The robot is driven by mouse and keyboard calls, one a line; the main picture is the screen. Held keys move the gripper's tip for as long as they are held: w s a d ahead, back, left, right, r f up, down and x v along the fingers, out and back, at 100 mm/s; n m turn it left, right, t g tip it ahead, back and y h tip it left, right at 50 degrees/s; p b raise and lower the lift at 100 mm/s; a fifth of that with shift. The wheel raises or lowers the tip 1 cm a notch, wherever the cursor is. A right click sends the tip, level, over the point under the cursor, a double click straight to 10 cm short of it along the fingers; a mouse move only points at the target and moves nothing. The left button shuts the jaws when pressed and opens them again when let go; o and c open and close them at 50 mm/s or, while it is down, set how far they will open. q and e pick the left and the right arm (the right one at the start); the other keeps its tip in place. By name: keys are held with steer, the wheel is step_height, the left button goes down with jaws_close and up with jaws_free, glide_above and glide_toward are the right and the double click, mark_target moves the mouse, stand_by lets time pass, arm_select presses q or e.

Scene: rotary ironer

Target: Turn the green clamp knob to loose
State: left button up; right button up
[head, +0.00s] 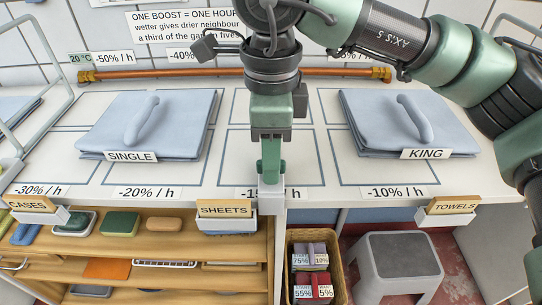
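My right gripper (270,185) comes in from the upper right and points straight down over the middle of the white table's front edge. A narrow green part and a pale grey end show below its body. I cannot tell whether these are all finger or partly something behind or under them. The gap between the fingertips does not show. I cannot make out the green clamp knob as a separate thing; the gripper and arm may hide it. My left gripper is out of view.
Folded blue cloths lie left (180,110) and right (375,105) on the white table (222,182). A copper pipe (200,74) runs behind. Below are a wooden shelf (190,252) with several small items, a wicker basket (339,270) and a grey stool (398,258). A SHEETS label (224,210) is near the gripper.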

steer(key=shift+f, duration=0.1)
steer(key=shift+c, duration=0.3)
jaws_close()
